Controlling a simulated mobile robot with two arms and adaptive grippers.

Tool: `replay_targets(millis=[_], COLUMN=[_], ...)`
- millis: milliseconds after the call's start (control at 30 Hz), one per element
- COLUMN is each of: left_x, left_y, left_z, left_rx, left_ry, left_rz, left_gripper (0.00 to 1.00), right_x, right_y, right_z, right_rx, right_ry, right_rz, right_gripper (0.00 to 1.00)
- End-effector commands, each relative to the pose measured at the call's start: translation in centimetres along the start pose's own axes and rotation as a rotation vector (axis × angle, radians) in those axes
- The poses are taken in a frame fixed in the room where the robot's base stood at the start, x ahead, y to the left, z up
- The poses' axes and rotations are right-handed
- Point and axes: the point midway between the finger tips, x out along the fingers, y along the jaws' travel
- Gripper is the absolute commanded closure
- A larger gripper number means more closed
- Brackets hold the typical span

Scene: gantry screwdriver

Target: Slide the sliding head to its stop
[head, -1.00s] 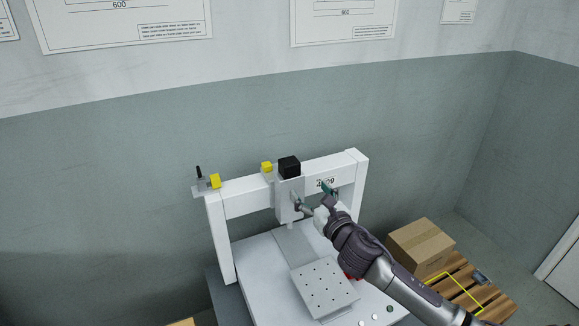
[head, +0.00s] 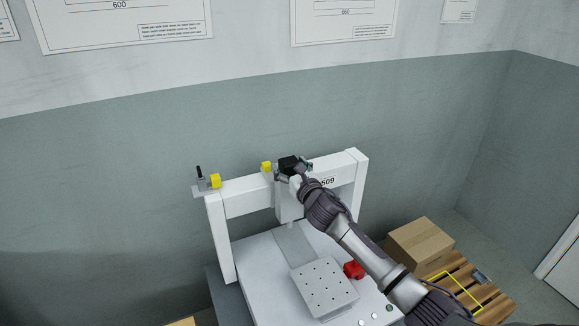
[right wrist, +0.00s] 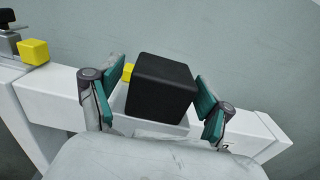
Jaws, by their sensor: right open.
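The sliding head (head: 287,208) is a white carriage on the beam of a white gantry (head: 247,201), right of the beam's middle, with a black block (head: 288,162) on top. My right gripper (head: 293,168) is at that block. In the right wrist view the open green-padded fingers (right wrist: 165,78) stand either side of the black block (right wrist: 160,88), with a visible gap on the left; contact on the right is unclear. A yellow block (head: 215,181) sits by a grey bracket at the beam's left end. Another yellow block (head: 266,167) is just left of the head. My left gripper is not in view.
Below the beam, a perforated plate (head: 325,287) stands on the white table (head: 258,273). A red object (head: 353,270) lies right of it. A cardboard box (head: 420,247) rests on a pallet at the right. The beam between the two yellow blocks looks clear.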

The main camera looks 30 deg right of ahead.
Motion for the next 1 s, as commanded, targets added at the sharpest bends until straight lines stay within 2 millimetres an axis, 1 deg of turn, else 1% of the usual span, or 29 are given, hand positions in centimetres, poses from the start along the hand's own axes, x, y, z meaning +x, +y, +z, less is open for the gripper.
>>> replay_targets(millis=[67,100,567,667,767,867,1000], left_x=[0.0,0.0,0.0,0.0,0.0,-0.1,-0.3], left_y=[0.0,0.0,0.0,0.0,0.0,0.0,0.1], left_z=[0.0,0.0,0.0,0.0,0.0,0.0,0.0], left_rx=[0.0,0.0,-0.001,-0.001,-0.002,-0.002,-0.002], left_ry=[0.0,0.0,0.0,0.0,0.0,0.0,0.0], left_rz=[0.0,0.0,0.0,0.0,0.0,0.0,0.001], left_gripper=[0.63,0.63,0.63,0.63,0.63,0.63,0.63], right_x=[0.0,0.0,0.0,0.0,0.0,0.0,0.0], right_y=[0.0,0.0,0.0,0.0,0.7,2.9,7.2], right_z=[0.0,0.0,0.0,0.0,0.0,0.0,0.0], right_rx=[0.0,0.0,0.0,0.0,0.001,0.003,0.004], right_ry=[0.0,0.0,-0.001,-0.001,0.0,0.001,0.001], right_rz=[0.0,0.0,0.0,0.0,0.001,0.006,0.009], right_gripper=[0.21,0.22,0.99,1.0,1.0,1.0,1.0])
